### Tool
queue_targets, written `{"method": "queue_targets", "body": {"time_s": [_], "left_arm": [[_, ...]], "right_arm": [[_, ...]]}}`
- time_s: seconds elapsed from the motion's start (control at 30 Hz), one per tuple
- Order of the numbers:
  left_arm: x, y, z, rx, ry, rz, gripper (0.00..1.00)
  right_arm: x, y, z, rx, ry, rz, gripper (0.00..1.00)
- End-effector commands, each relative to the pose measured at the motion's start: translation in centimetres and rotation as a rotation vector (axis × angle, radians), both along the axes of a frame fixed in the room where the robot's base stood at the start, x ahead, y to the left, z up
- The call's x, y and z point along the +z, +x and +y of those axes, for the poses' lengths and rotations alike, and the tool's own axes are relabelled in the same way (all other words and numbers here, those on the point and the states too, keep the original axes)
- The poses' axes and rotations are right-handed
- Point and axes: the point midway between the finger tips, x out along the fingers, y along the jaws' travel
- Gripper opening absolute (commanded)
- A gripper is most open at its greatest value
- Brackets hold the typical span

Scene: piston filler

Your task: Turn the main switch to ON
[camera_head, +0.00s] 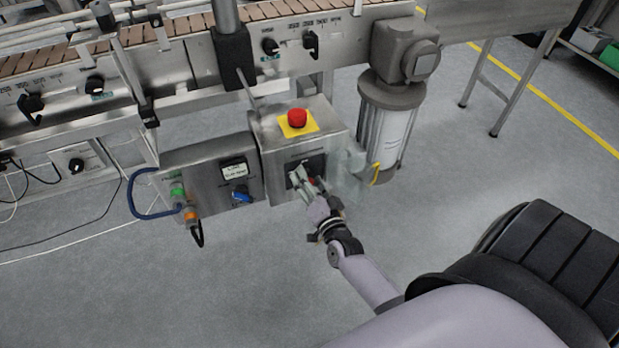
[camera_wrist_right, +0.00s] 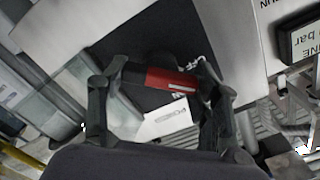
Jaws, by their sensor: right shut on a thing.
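The main switch is a red handle (camera_wrist_right: 172,80) on a black plate (camera_wrist_right: 128,45), on the front of a steel box (camera_head: 285,160). In the wrist view the handle lies nearly level, its white mark toward the right finger. My right gripper (camera_wrist_right: 160,85) is shut on the handle, one finger at each end. In the head view the right gripper (camera_head: 309,184) is at the box front and hides most of the switch. My left gripper is in neither view.
A red emergency stop button (camera_head: 297,117) on a yellow plate tops the box. A panel with a small display (camera_head: 234,169) and a blue knob (camera_head: 241,194) adjoins it on the left. A motor (camera_head: 392,105) stands close on the right. The conveyor (camera_head: 190,75) runs behind.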

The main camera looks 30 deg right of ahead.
Motion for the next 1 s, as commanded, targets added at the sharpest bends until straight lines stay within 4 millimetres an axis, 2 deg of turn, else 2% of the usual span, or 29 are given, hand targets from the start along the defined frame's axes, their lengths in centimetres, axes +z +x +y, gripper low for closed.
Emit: {"method": "queue_targets", "body": {"time_s": [0.37,0.7,1.0], "left_arm": [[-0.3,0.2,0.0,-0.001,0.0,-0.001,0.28],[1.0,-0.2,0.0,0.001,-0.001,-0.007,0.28],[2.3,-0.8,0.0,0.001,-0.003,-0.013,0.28]], "right_arm": [[-0.2,0.0,-0.1,0.001,0.348,-0.083,0.3],[-0.3,0.0,-0.1,0.0,0.619,-0.149,0.3],[-0.3,0.0,-0.2,-0.001,0.759,-0.182,0.3]]}}
